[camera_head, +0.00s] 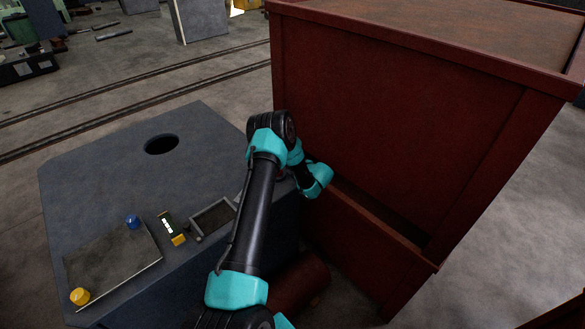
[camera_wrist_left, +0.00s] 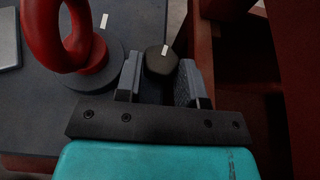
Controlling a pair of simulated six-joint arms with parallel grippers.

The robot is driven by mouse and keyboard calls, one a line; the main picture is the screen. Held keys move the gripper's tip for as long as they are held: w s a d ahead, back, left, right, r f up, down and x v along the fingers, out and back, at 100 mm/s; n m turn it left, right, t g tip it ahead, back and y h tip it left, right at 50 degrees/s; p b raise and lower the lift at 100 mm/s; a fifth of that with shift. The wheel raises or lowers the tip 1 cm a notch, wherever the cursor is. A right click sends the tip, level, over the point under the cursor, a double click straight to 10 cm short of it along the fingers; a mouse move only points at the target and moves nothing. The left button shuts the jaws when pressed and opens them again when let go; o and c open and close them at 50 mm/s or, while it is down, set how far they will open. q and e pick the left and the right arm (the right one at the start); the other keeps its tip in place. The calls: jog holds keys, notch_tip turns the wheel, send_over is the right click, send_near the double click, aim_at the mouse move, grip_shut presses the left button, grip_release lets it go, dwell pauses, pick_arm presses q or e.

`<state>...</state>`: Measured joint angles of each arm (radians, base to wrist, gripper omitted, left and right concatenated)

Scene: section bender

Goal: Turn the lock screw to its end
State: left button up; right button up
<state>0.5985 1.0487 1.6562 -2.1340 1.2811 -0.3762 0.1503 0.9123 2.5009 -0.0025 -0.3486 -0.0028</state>
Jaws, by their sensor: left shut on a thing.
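In the left wrist view, a dark round knob with a white mark, apparently the lock screw (camera_wrist_left: 161,64), sits between the fingers of my left gripper (camera_wrist_left: 160,80). The gripper is shut on it, one finger on each side. The white mark lies near the knob's far side. In the head view my left arm bends down beside the red housing, and its fingers and the lock screw are hidden. My right gripper is in neither view.
A red ring-shaped part (camera_wrist_left: 85,45) stands on a grey disc, close left of my fingers. The red housing (camera_head: 400,130) rises right of my arm. The grey bench top (camera_head: 95,175) holds a small tray (camera_head: 214,232), a plate (camera_head: 110,262) and a round hole (camera_head: 161,144).

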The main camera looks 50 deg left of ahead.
pick_arm(q)
jog(key=o, duration=0.6)
jog(key=shift+o, duration=0.2)
jog(key=v, duration=1.7)
jog(key=shift+d, duration=0.25)
jog(key=shift+w, duration=0.1)
